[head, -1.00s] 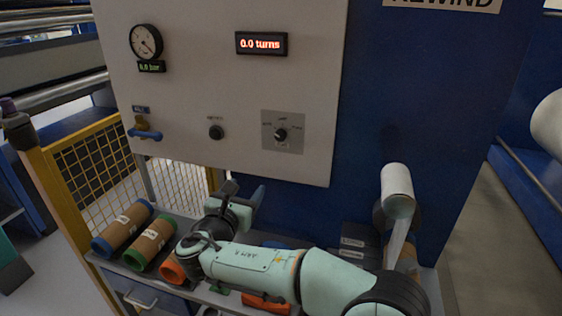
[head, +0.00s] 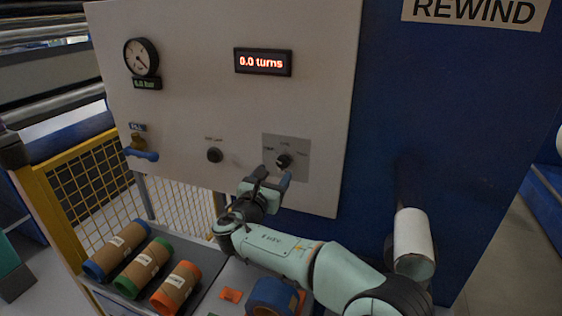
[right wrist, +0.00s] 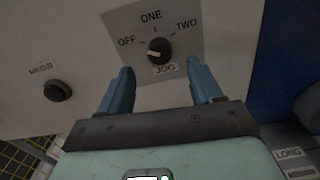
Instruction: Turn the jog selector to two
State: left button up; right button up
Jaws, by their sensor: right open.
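The jog selector (head: 283,161) is a round black knob on a grey plate on the white panel. In the right wrist view the knob (right wrist: 159,50) sits among the labels OFF, ONE and TWO, with JOG below it. Its pale mark is on the left side, towards OFF. My right gripper (head: 277,175) is just below the knob in the head view. In the right wrist view its two blue fingers (right wrist: 160,72) are apart and empty, their tips short of the knob on either side. My left gripper is not in view.
Another black knob (head: 214,155), a blue-handled valve (head: 142,153), a gauge (head: 141,57) and a display reading 0.0 turns (head: 263,62) are on the panel. Several brown rolls (head: 176,288) lie below left. A white roller (head: 413,240) sticks out at right.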

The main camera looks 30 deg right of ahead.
aim_at(282, 164)
jog(key=p+x, duration=0.1)
jog(key=x, duration=0.5)
jog(key=shift+w, duration=0.15)
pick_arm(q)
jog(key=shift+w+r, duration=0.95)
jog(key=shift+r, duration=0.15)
pick_arm(e)
jog(key=c, duration=1.1)
